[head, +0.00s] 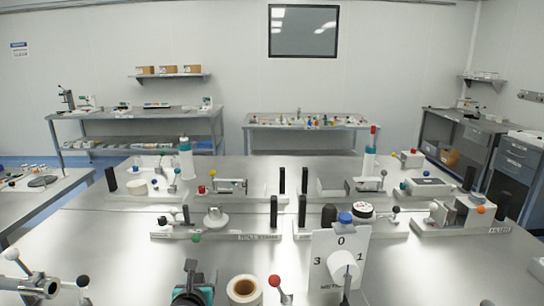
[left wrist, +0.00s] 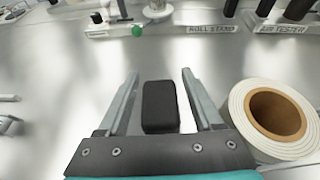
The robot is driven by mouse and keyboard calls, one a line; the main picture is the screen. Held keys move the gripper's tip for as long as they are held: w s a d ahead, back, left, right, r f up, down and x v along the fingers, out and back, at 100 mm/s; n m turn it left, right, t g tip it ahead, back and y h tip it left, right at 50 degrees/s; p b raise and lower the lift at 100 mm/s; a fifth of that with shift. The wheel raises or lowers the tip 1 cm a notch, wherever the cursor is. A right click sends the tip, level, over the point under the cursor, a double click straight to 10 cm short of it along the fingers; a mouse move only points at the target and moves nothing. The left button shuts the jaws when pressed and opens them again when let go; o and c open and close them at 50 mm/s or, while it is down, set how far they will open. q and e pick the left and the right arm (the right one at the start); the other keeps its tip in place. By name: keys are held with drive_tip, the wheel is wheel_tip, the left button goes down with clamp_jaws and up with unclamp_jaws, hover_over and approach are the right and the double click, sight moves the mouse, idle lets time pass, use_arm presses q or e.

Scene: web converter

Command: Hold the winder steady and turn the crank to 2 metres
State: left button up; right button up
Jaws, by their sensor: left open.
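The winder shows at the bottom of the head view. A white hub (head: 342,259) sits in front of the plate. A lever with a red ball (head: 275,281), possibly the crank, stands left of the dial. My left gripper (head: 191,267) is open, pointing down. In the left wrist view its fingers (left wrist: 160,76) stand either side of a black block (left wrist: 160,106), with gaps visible on both sides. My right gripper is not in view.
A white roll with a brown core (head: 244,288) lies right of my left gripper, close beside its right finger in the wrist view (left wrist: 275,117). Benchtop devices, including a roll stand (head: 218,218), line the steel table beyond.

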use_arm(q)
drive_tip(key=v, duration=1.2)
drive_tip(key=shift+f, duration=0.1)
